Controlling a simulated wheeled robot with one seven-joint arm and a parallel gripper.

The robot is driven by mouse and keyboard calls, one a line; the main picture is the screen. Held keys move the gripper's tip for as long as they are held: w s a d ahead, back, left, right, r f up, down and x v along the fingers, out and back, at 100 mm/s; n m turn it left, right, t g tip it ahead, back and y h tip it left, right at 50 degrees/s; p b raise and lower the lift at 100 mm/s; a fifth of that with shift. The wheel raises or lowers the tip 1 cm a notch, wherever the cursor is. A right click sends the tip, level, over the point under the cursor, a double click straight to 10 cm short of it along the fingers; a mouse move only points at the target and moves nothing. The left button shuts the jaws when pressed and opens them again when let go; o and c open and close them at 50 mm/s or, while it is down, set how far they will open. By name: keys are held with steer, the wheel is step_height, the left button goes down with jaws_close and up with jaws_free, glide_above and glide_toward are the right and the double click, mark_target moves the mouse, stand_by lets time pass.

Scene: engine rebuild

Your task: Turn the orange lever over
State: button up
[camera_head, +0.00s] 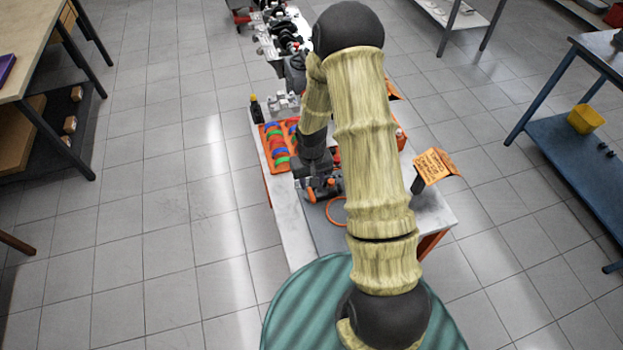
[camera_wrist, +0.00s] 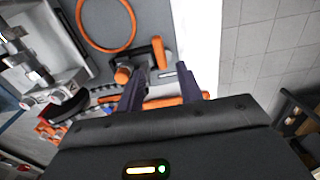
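In the wrist view, an upright orange bar (camera_wrist: 158,52), which looks like the orange lever, stands on a dark mount on a grey plate. A round orange knob (camera_wrist: 122,75) sits at its left. My gripper (camera_wrist: 161,70) is open, its two dark fingers apart with nothing held between them. The fingertips point toward the lever and appear just short of it; contact cannot be told. Another orange bar (camera_wrist: 160,102) shows behind the fingers. In the head view, small orange parts (camera_head: 333,184) show beside my gripper (camera_head: 322,190), partly hidden by my arm.
An orange ring (camera_wrist: 105,22) lies on the plate. A metal engine part (camera_wrist: 30,60) stands left of it. In the head view, an orange tray (camera_head: 268,150) with coloured rings and an orange sign (camera_head: 434,166) share the workbench (camera_head: 287,222). Floor lies around it.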

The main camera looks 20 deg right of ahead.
mark_target(312, 194)
steer(key=shift+f, duration=0.1)
steer(key=shift+f+b, duration=2.65)
steer(key=shift+f, duration=0.75)
steer(key=shift+r, duration=0.25)
steer(key=c, duration=0.3)
jaws_close()
